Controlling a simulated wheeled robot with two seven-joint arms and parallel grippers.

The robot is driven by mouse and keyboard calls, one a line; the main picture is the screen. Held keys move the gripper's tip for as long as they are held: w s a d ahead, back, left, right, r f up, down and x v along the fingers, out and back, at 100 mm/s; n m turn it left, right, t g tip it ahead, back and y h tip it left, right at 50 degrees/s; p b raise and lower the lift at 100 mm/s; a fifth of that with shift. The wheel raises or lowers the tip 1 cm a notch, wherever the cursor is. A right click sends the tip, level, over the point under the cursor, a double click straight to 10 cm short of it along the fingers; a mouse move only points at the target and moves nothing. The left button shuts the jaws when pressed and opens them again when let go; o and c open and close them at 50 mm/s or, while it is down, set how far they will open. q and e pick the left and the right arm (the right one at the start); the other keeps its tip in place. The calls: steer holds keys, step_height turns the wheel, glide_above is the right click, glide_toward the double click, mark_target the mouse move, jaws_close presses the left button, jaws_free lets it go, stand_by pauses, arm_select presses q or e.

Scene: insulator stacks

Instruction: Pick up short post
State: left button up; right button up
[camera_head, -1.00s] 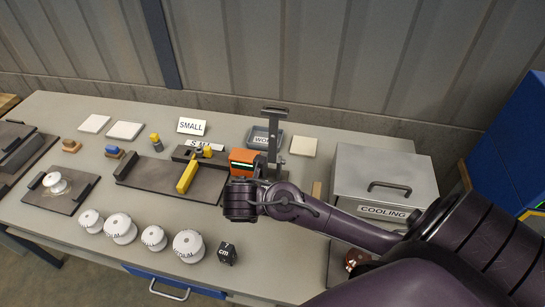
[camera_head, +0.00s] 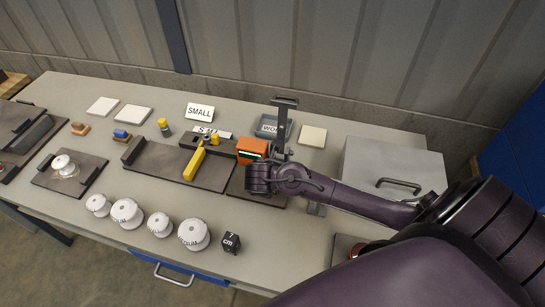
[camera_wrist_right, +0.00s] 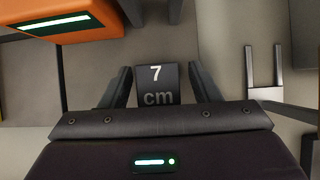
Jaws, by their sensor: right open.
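A dark block marked "7 cm" (camera_wrist_right: 158,83) shows in the right wrist view, between the two fingers of my right gripper (camera_wrist_right: 162,85). The fingers are open, one on each side, with a thin gap at each side of the block; its lower part is hidden by the gripper body. In the head view a small dark block with the same marking (camera_head: 231,243) stands upright near the table's front edge. My right gripper (camera_head: 258,183) shows behind it, in front of the orange device; its fingertips are hard to make out there. My left gripper is not in view.
The orange device (camera_head: 251,150) stands close behind my right gripper, with a tall grey stand (camera_head: 284,130) beside it. Several white insulators (camera_head: 194,234) line the table front. A yellow bar (camera_head: 194,164) lies on a dark plate. A grey lidded box (camera_head: 385,165) stands right.

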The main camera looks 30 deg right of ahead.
jaws_close()
steer(key=shift+r, duration=0.1)
